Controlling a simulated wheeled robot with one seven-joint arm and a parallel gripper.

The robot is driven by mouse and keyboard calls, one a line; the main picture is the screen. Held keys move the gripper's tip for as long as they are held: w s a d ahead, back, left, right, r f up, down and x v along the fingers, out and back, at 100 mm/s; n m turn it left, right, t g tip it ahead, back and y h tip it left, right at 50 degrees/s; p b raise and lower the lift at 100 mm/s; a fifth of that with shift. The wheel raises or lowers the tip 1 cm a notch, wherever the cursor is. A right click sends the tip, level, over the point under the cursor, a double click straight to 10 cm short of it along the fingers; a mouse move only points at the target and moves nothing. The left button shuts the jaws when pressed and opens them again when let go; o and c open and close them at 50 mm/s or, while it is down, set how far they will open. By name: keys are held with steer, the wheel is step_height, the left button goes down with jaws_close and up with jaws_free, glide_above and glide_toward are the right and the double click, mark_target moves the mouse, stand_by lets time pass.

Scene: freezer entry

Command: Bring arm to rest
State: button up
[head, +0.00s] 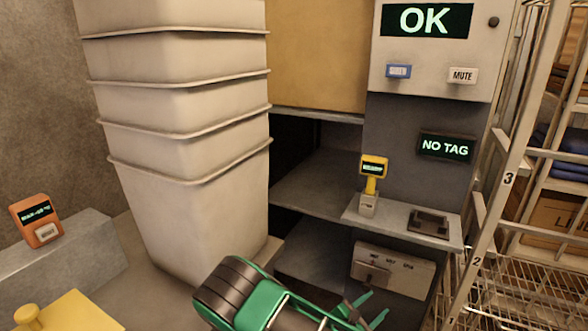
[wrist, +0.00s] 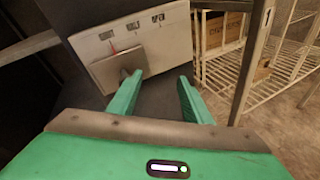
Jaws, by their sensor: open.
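My gripper (head: 366,309) is green and shows at the bottom of the head view, low in front of the cabinet. In the wrist view its two fingers (wrist: 160,100) are spread apart with nothing between them. Ahead of the fingers is a grey switch box (wrist: 130,45) with a lever and several small labels. The same box (head: 405,270) is low on the cabinet in the head view. The left fingertip overlaps the box's lower part in the wrist view; I cannot tell whether they touch.
Stacked pale bins (head: 190,190) stand left of my arm. A small shelf (head: 388,222) holds a yellow-headed device (head: 371,178) and a dark cradle (head: 430,222). A numbered wire rack (head: 508,180) stands right. An orange device (head: 36,220) sits on a grey block (head: 75,262) at left.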

steer(key=s+d+r+m+g+y, duration=0.15)
steer(key=s+r+m+y, duration=0.4)
steer(key=r, duration=0.65)
steer(key=s+d+r+m+g+y, duration=0.1)
steer(key=s+r+m+g+y, duration=0.15)
steer(key=s+r+m, duration=0.55)
steer(key=s+d+r+m+g+y, duration=0.2)
steer(key=s+r+m+y, duration=0.15)
steer(key=r+m, duration=0.85)
steer(key=s+d+m+g, duration=0.1)
steer(key=s+d+g, duration=0.1)
steer(key=s+d, duration=0.3)
steer(key=s+d+r+m+g, duration=0.1)
steer(key=s+d, duration=0.4)
steer(key=s, duration=0.7)
steer(key=shift+d+m+g, duration=0.4)
steer(key=shift+m+g, duration=0.25)
steer(key=shift+g, duration=0.25)
